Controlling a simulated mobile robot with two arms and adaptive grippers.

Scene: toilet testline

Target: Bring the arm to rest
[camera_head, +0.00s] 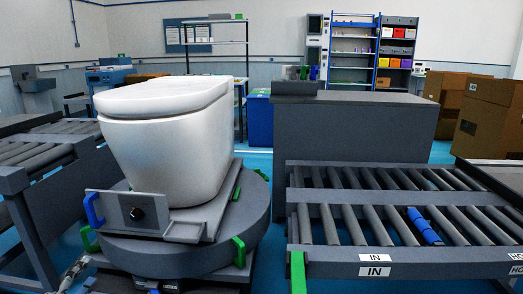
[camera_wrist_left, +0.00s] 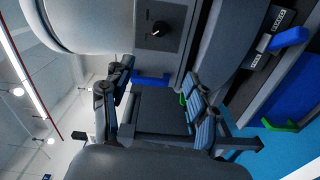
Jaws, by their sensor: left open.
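My left gripper (camera_head: 76,270) shows only in part at the lower left edge of the head view, below and left of the turntable. In the left wrist view my left gripper (camera_wrist_left: 155,105) has its two fingers spread apart with nothing held between them. A blue handle (camera_wrist_left: 152,79) on the fixture lies beyond the fingertips; whether they touch it I cannot tell. The same handle shows in the head view (camera_head: 93,211). My right gripper is in neither view.
A white toilet (camera_head: 165,140) stands on a round grey turntable (camera_head: 190,250) with a knob panel (camera_head: 122,212) and green clips. Roller conveyors (camera_head: 390,205) flank it on both sides, the right one carrying a blue item (camera_head: 424,226). Cardboard boxes (camera_head: 490,110) stand behind right.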

